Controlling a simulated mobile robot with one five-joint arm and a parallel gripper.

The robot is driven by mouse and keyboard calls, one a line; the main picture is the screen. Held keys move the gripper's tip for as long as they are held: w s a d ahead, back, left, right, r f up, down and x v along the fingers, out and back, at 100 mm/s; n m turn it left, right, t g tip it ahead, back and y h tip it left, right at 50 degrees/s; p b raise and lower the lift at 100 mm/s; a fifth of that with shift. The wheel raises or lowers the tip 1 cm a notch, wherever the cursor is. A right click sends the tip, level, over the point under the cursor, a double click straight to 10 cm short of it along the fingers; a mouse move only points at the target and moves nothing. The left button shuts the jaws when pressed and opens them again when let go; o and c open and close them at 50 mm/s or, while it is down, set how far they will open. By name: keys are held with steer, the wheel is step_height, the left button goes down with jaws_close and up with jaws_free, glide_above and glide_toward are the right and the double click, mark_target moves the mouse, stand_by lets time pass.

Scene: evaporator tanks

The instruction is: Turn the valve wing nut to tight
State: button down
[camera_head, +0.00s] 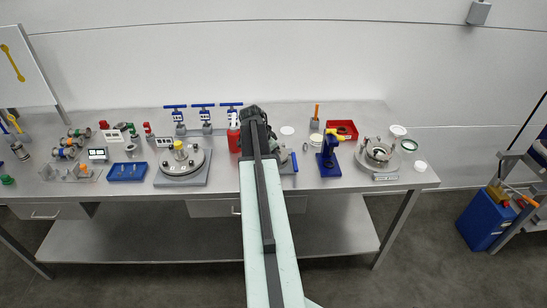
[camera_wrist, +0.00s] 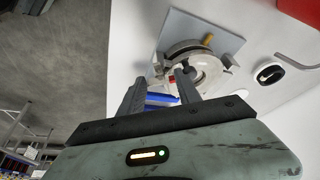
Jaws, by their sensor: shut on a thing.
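The valve (camera_wrist: 195,55) shows in the wrist view as a round grey metal ring clamp with a brass-coloured piece (camera_wrist: 208,41), mounted on a grey plate (camera_wrist: 213,25). A blue handle (camera_wrist: 160,99) and a small red part (camera_wrist: 172,80) show between the fingers. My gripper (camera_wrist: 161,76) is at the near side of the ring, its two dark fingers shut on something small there. The wing nut's shape and angle are not clear at the fingertips. In the head view my arm covers most of the valve; its blue handle (camera_head: 294,162) shows to the right.
A red bottle (camera_head: 233,139) stands close left of my arm, with blue-handled valves (camera_head: 203,115) behind. A blue fixture (camera_head: 328,155) and a red tray (camera_head: 342,130) are on the right. A round lidded fixture (camera_head: 182,160) is on the left.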

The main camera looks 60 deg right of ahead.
steer(key=shift+s+d+m, duration=0.15)
steer(key=shift+d+m, duration=0.15)
steer(key=shift+d, duration=0.05)
steer(key=c, duration=0.8)
jaws_free()
steer(key=shift+c, duration=0.2)
steer(key=shift+r, duration=0.1)
